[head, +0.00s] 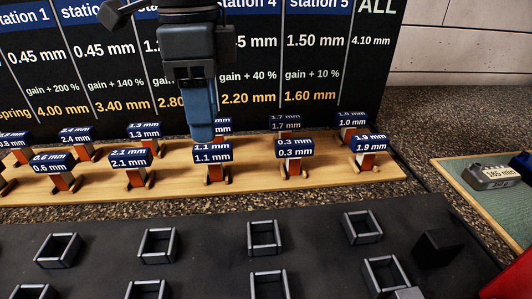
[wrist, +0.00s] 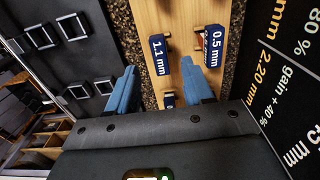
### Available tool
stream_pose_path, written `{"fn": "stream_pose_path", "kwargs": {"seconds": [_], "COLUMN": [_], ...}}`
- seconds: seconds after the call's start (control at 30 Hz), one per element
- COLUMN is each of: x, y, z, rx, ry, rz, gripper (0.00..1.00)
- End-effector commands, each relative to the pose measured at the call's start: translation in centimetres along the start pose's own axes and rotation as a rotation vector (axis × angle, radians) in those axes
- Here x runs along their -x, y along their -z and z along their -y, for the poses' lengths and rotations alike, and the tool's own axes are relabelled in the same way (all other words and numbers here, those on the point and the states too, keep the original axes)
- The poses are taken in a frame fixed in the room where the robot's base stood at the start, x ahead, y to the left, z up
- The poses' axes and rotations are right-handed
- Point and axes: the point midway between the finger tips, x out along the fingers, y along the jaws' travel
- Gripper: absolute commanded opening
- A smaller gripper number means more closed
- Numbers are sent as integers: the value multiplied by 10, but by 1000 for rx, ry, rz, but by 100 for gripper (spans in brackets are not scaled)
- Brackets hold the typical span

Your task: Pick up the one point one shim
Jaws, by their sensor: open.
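The 1.1 mm shim (head: 212,152) has a blue label block on an orange-red upright and stands in the front row of the wooden rack. In the wrist view the 1.1 mm shim (wrist: 159,57) appears ahead, between the two blue fingers. My gripper (head: 203,136) hangs just above and behind its label in the head view, pointing down. In the wrist view my gripper (wrist: 160,68) is open and empty, with a finger on each side of the shim's line. I cannot tell whether a finger touches it.
The 0.5 mm shim (wrist: 215,45) is close beside the right finger. The 0.3 mm shim (head: 294,148) and the 2.1 mm shim (head: 130,159) flank the 1.1 mm one on the wooden rack (head: 245,180). A dark station board (head: 265,75) stands behind. A black tray (head: 205,222) with square holders lies in front.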

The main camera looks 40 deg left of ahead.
Motion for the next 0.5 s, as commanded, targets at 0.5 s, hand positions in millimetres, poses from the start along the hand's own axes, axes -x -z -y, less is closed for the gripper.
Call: {"fn": "stream_pose_path", "kwargs": {"seconds": [0.5], "x": [-58], "y": [3], "z": [0], "rx": [0], "ry": [-3], "rz": [3], "gripper": [51]}}
